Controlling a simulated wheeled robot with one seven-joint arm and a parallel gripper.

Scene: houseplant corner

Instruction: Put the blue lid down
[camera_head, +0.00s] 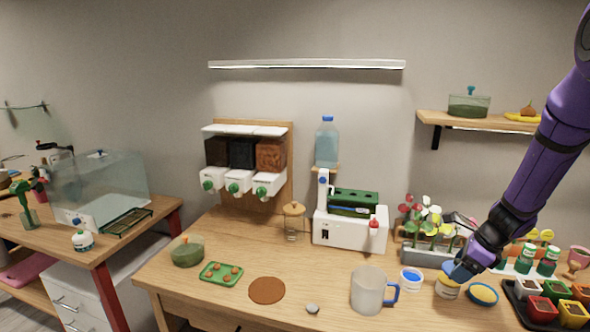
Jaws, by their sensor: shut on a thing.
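My gripper (468,262) is at the right of the desk, shut on the blue lid (461,271). The lid shows as a small blue disc under the fingers, partly hidden by them. It is above or just at the top of a small white jar (447,289) with yellow on it; I cannot tell whether they touch. A blue-rimmed dish with yellow content (483,294) lies to the right of the jar. A small blue and white tub (411,280) stands to its left.
A black tray of coloured pots (548,304) is at the right, and a grey flower planter (428,254) is behind. The desk around the brown round mat (267,290) is mostly clear.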

